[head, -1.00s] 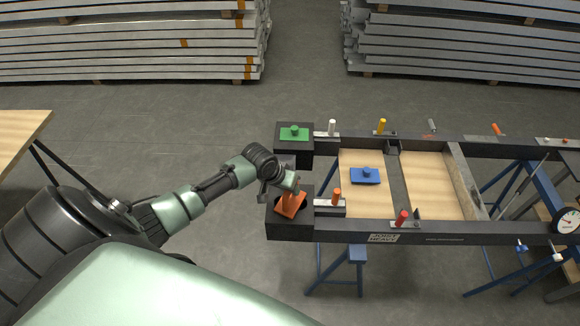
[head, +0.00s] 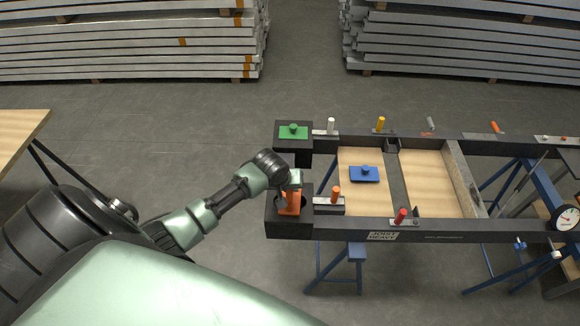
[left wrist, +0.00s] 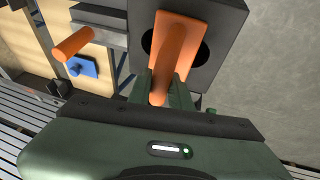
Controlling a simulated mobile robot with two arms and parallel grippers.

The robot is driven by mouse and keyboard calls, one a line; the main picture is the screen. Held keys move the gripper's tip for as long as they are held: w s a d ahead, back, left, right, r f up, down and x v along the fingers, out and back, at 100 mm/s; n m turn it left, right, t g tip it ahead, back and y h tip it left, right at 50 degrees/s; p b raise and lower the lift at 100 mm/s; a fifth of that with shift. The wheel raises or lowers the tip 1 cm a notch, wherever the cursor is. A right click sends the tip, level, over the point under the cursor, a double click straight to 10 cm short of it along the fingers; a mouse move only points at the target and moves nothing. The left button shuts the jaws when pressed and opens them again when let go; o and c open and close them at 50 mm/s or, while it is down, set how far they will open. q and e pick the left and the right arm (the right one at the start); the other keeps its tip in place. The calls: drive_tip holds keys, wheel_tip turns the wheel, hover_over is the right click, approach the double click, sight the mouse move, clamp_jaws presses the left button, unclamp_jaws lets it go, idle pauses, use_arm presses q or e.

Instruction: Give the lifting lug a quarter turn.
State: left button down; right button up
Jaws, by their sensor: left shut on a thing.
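The orange lifting lug (head: 290,205) sits at the black corner block (head: 275,226) at the near left end of the frame. It stands lengthwise up and down in the head view, and the gripper hides its top. My left gripper (head: 292,183) is over the lug. In the left wrist view, its green fingers (left wrist: 162,88) are shut on the lug's orange upper part (left wrist: 176,45). A dark round opening shows around the lug in the block (left wrist: 215,40). My right gripper is in neither view.
Beside the block is an orange-handled pin (head: 336,195) on a grey bracket. A green plate (head: 294,132) is on the far corner block. A blue knobbed plate (head: 364,174) lies on a wood panel inside the frame.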

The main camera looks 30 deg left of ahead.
use_arm(q)
drive_tip(key=shift+s+a+f, duration=0.1)
drive_tip(key=shift+f, duration=0.05)
drive_tip(key=c, duration=1.2)
unclamp_jaws()
